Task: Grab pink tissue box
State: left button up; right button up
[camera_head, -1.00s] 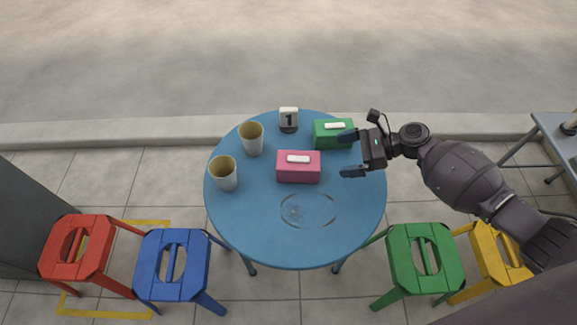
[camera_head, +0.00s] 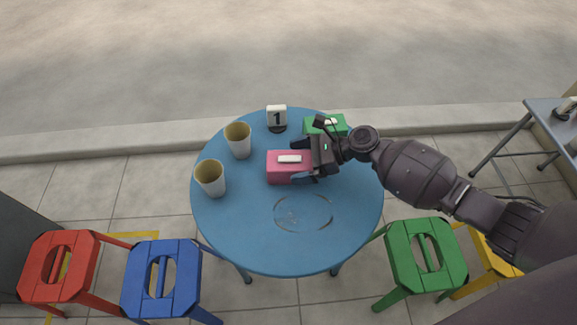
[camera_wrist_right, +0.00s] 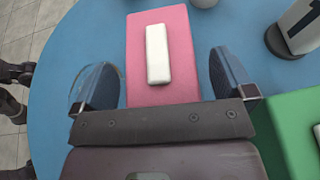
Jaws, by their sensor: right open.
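The pink tissue box (camera_head: 283,174) with a white tissue strip on top sits on the blue round table (camera_head: 240,245). In the right wrist view the pink tissue box (camera_wrist_right: 172,88) lies between the two fingers. My right gripper (camera_head: 303,162) is open, with its fingers on either side of the box's right end. The wrist view shows my right gripper (camera_wrist_right: 160,80) with gaps between both fingers and the box.
A green tissue box (camera_head: 338,119) stands just behind my right gripper and partly hidden by it. Two cups (camera_head: 239,146) (camera_head: 211,183) stand at the table's left. A number 1 sign (camera_head: 277,117) stands at the back. The front of the table holds only a clear round dish (camera_head: 303,213).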

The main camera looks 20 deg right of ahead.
jog(key=shift+a, duration=0.2)
jog(key=c, duration=1.1)
